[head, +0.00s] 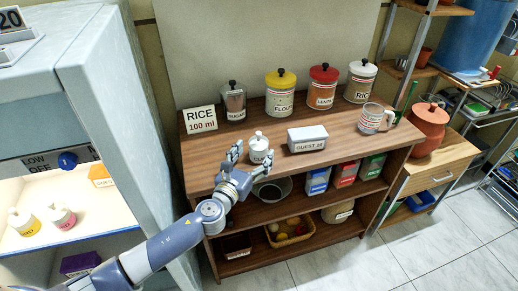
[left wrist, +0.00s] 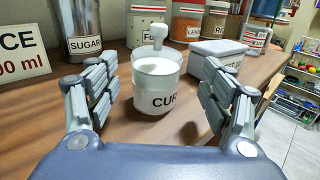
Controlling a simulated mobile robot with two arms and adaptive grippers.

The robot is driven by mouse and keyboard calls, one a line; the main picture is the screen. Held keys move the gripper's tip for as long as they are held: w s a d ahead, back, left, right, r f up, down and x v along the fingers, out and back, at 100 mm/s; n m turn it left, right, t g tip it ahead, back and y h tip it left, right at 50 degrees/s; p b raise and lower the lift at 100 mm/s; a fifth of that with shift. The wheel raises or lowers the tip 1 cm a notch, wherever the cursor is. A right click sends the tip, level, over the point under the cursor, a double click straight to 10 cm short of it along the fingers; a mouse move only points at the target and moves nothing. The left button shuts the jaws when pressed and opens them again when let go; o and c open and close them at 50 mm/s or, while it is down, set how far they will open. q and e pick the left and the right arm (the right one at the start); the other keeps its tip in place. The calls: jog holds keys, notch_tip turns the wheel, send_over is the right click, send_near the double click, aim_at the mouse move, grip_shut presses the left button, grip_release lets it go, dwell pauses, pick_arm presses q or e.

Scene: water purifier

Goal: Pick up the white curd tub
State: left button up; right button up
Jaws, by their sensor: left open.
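The white curd tub (head: 259,148) stands upright on the wooden counter top, with a knobbed lid. In the left wrist view the tub (left wrist: 155,80) shows the letters "CUR" and stands ahead, between the fingers but farther forward. My left gripper (head: 240,154) is open and empty at the counter's front edge, just left of the tub. In the left wrist view the fingers of my left gripper (left wrist: 158,108) are spread on both sides, apart from the tub. My right gripper does not show in either view.
A white "GUEST" box (head: 307,138) stands right of the tub. Behind are a rice sign (head: 200,120), sugar jar (head: 233,100), flour canister (head: 280,94), lentil canister (head: 321,88) and rice canister (head: 360,82). An open fridge (head: 120,110) is at left.

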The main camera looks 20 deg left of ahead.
aim_at(259, 142)
pick_arm(q)
jog(key=w, duration=0.1)
jog(key=w+r, duration=0.1)
jog(key=shift+w, duration=0.3)
jog(key=shift+w+d+f, duration=0.15)
jog(key=shift+w+f, duration=0.05)
jog(key=shift+w, duration=0.9)
jog(key=c, duration=1.2)
jog(key=shift+r, duration=0.1)
jog(key=shift+c, duration=0.6)
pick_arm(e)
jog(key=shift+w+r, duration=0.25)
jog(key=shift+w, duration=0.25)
